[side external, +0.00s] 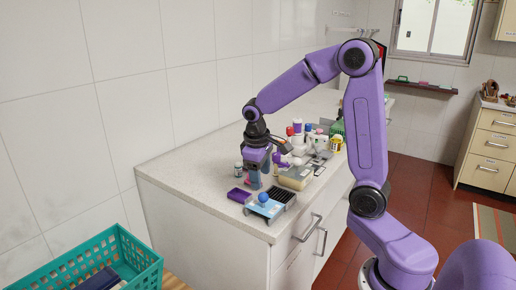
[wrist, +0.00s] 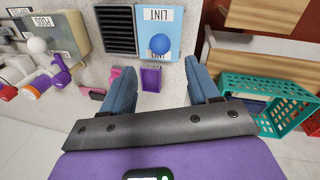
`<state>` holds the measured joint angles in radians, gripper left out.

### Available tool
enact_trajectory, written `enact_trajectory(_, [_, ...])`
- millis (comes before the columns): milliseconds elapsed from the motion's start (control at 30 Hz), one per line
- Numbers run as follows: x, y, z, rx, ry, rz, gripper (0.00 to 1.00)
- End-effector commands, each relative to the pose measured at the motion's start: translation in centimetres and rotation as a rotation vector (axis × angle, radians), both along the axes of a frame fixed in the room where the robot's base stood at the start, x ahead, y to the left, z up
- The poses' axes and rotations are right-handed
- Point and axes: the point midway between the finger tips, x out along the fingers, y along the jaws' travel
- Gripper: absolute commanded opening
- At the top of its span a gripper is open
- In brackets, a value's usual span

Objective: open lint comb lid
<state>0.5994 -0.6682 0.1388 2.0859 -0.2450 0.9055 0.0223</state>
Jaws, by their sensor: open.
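The lint comb box, labelled LINT, lies near the counter's front corner. Its light blue lid (side external: 264,210) carries a round blue knob (side external: 263,198); black ribbed slots (side external: 282,195) show beside it. In the wrist view the lid (wrist: 178,30), the knob (wrist: 160,43) and the slots (wrist: 116,30) are at the top, beyond my fingertips. My gripper (side external: 254,184) points down above the counter, behind the box in the side view. Its blue fingers are apart in the wrist view (wrist: 160,84), with nothing held between them. I cannot tell the lid's exact seating.
A small open purple tray (side external: 239,195) lies beside the box; it shows between my fingers in the wrist view (wrist: 151,80). A beige box (side external: 295,177) and several bottles crowd the counter behind. A teal basket (side external: 90,268) stands lower, off the counter. The wall is close.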

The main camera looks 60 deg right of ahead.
Motion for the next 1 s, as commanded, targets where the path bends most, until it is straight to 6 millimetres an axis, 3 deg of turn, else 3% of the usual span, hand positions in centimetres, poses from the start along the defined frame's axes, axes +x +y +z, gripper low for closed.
enact_trajectory(200, [-0.1, 0.9, 4.7, 0.001, -0.007, 0.001, 0.60])
enact_trajectory(433, [-0.2, 1.6, 8.0, 0.002, -0.004, 0.000, 0.60])
enact_trajectory(633, [-0.4, 1.8, 9.2, 0.001, -0.001, -0.001, 0.60])
enact_trajectory(1000, [-0.4, 1.8, 9.2, 0.001, 0.000, -0.001, 0.60])
